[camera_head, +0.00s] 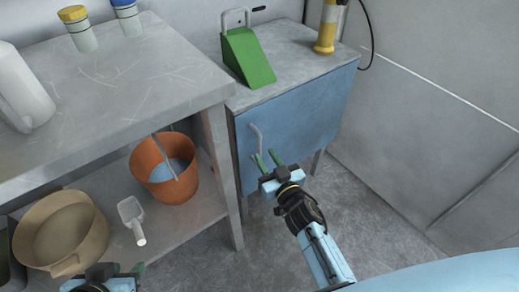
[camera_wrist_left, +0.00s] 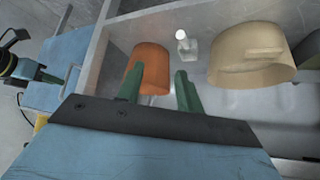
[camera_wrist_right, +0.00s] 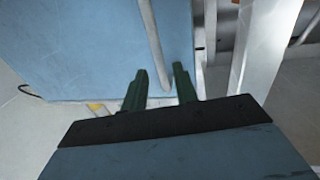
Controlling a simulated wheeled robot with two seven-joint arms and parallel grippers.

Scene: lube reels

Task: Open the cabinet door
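The blue cabinet (camera_head: 305,115) stands right of the shelf table, and its door looks shut. Its pale bar handle (camera_head: 256,137) is upright on the left part of the door. My right gripper (camera_head: 268,160) is open and empty, close to the lower end of the handle. In the right wrist view the handle (camera_wrist_right: 154,45) runs down to between the open fingertips (camera_wrist_right: 160,75); I cannot tell whether they touch it. My left gripper is at the bottom left of the head view, mostly cut off. In the left wrist view its fingers (camera_wrist_left: 158,78) are apart and empty.
A grey shelf table (camera_head: 130,95) is on the left, with an orange bucket (camera_head: 150,172), a tan basket (camera_head: 90,240) and a white scoop (camera_head: 133,215) on its lower shelf. A green wedge (camera_head: 246,60) is on the cabinet top. The floor right of the cabinet is clear.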

